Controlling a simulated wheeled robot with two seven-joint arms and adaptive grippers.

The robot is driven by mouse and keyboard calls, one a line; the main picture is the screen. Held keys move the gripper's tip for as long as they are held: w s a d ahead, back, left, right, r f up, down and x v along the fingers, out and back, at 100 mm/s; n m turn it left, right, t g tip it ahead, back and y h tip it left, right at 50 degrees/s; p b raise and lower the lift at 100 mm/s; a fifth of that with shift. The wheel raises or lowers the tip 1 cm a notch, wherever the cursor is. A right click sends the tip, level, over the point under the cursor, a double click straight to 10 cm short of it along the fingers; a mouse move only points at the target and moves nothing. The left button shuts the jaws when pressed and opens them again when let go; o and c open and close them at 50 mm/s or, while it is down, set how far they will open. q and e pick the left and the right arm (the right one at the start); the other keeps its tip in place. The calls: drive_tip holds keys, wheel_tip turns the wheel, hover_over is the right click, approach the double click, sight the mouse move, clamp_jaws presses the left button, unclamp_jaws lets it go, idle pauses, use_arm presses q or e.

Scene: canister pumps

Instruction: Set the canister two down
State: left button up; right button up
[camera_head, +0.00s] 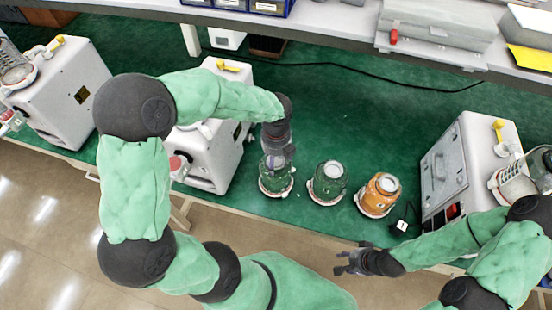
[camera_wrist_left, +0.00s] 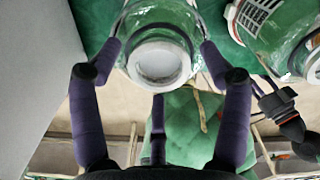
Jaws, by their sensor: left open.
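A clear greenish canister (camera_head: 276,177) stands upright on a round red-and-white base on the green bench, directly below my left gripper (camera_head: 278,158). In the left wrist view, this canister's pale round lid (camera_wrist_left: 160,62) lies between my left gripper's spread purple fingers (camera_wrist_left: 158,75). The fingers are open on both sides of it; whether they touch it I cannot tell. A second clear canister (camera_head: 328,179) and an orange canister (camera_head: 381,191) stand to the right on similar bases. No number shows on the canisters, so I cannot tell which is two. My right gripper (camera_head: 350,262) is open and empty before the bench's front edge.
White pump machines stand at the far left (camera_head: 60,95), just left of my left gripper (camera_head: 208,150) and at the right (camera_head: 462,165). A shelf (camera_head: 330,25) with boxes runs along the back.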

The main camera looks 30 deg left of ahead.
use_arm(q)
wheel_tip(320, 180, up, 11)
drive_tip(key=p, duration=0.2)
drive_tip(key=shift+r+p, duration=0.15)
drive_tip(key=shift+p, duration=0.15)
